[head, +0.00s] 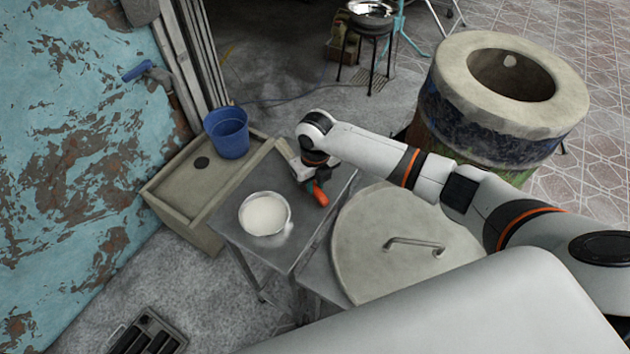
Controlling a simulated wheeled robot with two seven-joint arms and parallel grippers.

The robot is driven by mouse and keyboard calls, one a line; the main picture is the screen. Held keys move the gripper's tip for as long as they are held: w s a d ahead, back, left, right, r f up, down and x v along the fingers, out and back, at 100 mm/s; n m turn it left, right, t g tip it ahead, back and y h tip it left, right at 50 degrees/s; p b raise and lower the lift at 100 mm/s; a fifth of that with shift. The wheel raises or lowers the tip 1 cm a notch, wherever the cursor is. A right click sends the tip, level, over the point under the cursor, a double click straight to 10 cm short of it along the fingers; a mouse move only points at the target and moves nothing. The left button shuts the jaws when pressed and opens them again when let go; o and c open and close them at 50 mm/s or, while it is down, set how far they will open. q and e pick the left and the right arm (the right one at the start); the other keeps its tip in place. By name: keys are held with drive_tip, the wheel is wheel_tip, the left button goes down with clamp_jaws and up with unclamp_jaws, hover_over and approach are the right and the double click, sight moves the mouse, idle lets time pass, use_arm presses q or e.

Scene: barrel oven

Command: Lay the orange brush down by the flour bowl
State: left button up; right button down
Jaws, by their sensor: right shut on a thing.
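The orange brush (320,194) shows as a short orange piece under my right gripper (314,180), above or on the metal table. The rest of the brush is hidden by the gripper. My right gripper is shut on the brush, to the right of the flour bowl and a little behind it. The flour bowl (264,214) is round and metal, with white flour in it, and stands on the metal table (232,205). I cannot tell whether the brush touches the table. My left gripper is not in view.
A blue bucket (228,133) stands on the stone sink (190,178) behind the table. A round lid with a handle (375,262) lies to the right of the table. The barrel oven (480,110) stands at the back right. Bare tabletop shows around the bowl.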

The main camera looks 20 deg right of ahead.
drive_tip(key=shift+f, duration=0.3)
drive_tip(key=c, duration=1.2)
unclamp_jaws()
wheel_tip(320, 180, up, 12)
drive_tip(key=shift+s+r+b, duration=0.1)
drive_tip(key=shift+b, duration=0.55)
